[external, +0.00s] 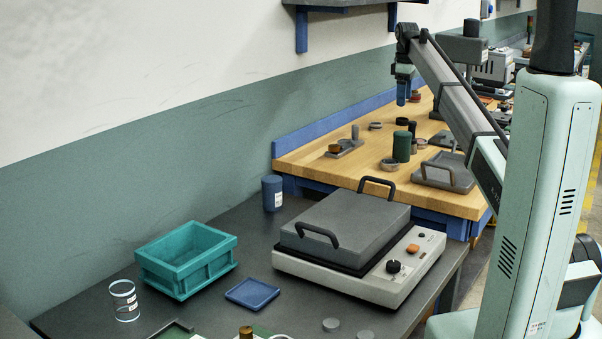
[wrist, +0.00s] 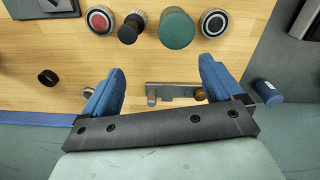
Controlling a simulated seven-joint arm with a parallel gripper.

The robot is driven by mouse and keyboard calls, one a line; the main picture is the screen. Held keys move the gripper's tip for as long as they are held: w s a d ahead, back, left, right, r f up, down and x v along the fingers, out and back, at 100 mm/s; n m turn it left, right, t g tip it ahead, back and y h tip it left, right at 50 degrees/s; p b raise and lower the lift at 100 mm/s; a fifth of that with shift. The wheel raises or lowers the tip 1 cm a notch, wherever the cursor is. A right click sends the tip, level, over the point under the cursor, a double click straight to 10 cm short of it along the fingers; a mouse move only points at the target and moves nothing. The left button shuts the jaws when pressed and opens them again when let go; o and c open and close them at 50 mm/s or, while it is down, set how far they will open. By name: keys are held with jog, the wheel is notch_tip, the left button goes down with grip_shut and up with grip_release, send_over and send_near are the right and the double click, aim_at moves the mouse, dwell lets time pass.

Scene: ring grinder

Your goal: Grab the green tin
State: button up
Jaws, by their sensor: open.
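The green tin (external: 402,146) is a dark green upright cylinder on the wooden bench. In the wrist view the green tin (wrist: 176,28) shows from above with its round lid, beyond the fingertips and a little right of the middle. My gripper (external: 402,90) hangs over the bench, above and apart from the tin. In the wrist view my gripper (wrist: 160,74) has its two blue fingers spread wide with nothing between them. Nothing hides the tin in either view.
Beside the tin stand a black knob-like part (wrist: 131,28) and a metal ring part (wrist: 214,22). A grey fixture with pegs (wrist: 172,91) lies below the gripper. A grey handled plate (external: 443,172) is right of the tin. A blue jar (external: 272,193) stands on the dark table.

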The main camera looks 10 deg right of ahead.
aim_at(403, 132)
jog(key=s+f+m, duration=0.1)
jog(key=f+m, duration=0.2)
jog(key=m, duration=0.7)
jog(key=s+f+m, duration=0.1)
jog(key=f+m, duration=0.2)
jog(key=m, duration=0.7)
jog(key=s+f+m, duration=0.1)
jog(key=f+m, duration=0.2)
jog(key=m, duration=0.7)
jog(key=shift+a+m, duration=0.3)
jog(key=shift+m, duration=0.1)
jog(key=shift+w+a+f, duration=0.1)
jog(key=shift+f, duration=1.25)
jog(key=shift+a+f, duration=0.1)
jog(key=shift+f, duration=1.25)
jog(key=c, duration=1.2)
jog(key=shift+c, duration=0.2)
